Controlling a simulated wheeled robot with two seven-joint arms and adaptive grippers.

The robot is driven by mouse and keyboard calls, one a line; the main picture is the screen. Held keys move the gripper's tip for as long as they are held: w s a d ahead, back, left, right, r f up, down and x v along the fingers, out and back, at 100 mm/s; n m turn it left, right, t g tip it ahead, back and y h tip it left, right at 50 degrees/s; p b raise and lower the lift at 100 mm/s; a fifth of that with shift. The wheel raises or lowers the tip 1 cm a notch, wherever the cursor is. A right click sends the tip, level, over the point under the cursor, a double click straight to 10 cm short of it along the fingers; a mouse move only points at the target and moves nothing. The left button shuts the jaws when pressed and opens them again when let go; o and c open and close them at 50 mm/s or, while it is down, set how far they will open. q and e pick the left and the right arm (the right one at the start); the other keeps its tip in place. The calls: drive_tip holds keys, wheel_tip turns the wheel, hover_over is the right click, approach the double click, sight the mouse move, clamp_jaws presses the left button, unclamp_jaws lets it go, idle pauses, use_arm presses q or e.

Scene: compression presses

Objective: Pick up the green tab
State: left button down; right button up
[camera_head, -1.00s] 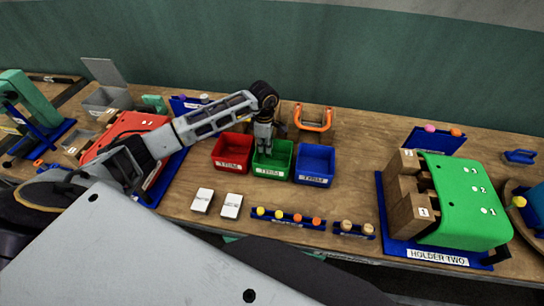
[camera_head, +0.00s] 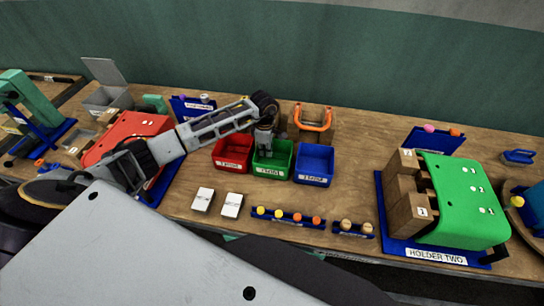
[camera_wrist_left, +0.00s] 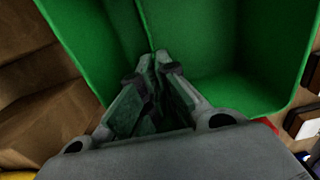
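The green bin (camera_head: 287,156) stands in the middle of a row of three bins on the bench. My left gripper (camera_head: 265,150) reaches down into it from above. In the left wrist view the fingers (camera_wrist_left: 156,62) point into the green bin (camera_wrist_left: 215,60), with their tips drawn close together near its inner wall. I see no separate green tab between or beside them. Green on green and the fingers themselves may hide it. My right gripper is not in view.
A red bin (camera_head: 232,153) and a blue bin (camera_head: 315,165) flank the green one. An orange handle (camera_head: 313,118) stands behind. Two white blocks (camera_head: 203,199) lie in front. The green press (camera_head: 463,200) is at right, the red one (camera_head: 122,135) at left.

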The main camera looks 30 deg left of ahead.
use_arm(q)
drive_tip(key=shift+r, duration=0.1)
idle(0.3)
wheel_tip(320, 180, up, 10)
drive_tip(key=b, duration=0.2)
idle(0.5)
drive_tip(key=shift+s+a, duration=0.1)
idle(0.4)
